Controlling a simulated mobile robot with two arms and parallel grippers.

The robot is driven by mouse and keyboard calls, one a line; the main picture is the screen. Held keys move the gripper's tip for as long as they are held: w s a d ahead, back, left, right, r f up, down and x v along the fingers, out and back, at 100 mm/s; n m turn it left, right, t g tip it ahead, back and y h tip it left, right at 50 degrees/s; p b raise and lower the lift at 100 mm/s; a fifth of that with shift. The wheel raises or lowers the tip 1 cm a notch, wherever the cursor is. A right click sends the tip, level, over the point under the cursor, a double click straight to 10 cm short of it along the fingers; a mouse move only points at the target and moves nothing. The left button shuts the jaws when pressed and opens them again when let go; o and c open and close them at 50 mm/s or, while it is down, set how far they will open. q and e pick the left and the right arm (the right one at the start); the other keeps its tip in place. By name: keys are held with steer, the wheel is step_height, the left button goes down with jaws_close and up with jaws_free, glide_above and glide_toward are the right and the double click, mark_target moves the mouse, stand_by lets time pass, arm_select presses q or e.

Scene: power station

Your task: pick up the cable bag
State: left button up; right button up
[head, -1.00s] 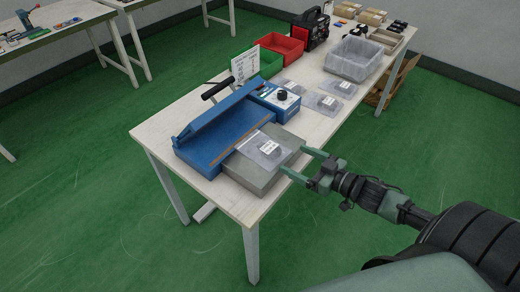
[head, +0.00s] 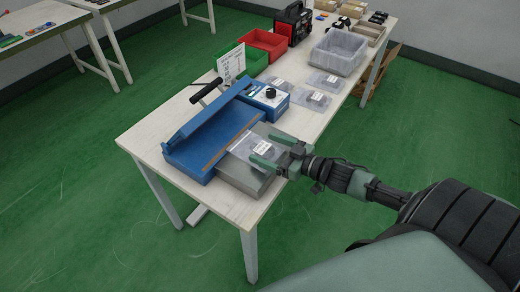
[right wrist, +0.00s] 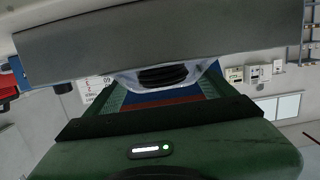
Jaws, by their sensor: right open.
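The cable bag (head: 262,149), a clear bag with a white label, lies on the grey plate (head: 240,178) of the blue sealing machine (head: 200,146). My right gripper (head: 255,151) is open, with one finger on each side of the bag's label. In the right wrist view, the bag (right wrist: 165,76) shows dark cable inside and sits between the spread fingers of the gripper (right wrist: 162,92). Whether the fingers touch the bag cannot be told. My left gripper is not in view.
Several similar bags (head: 316,101) lie farther back on the white table (head: 150,135). Behind are a clear bin (head: 340,53), a red bin (head: 265,44), a green bin (head: 254,65) and a black device (head: 293,23). A sign (head: 231,64) stands by the machine. Green floor is open around.

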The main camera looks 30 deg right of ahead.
mark_target(255, 145)
steer(key=x, duration=0.4)
steer(key=shift+a+f, duration=0.2)
steer(key=shift+a, duration=0.1)
steer(key=c, duration=1.6)
steer(key=shift+o, duration=0.2)
steer(key=shift+r, duration=0.1)
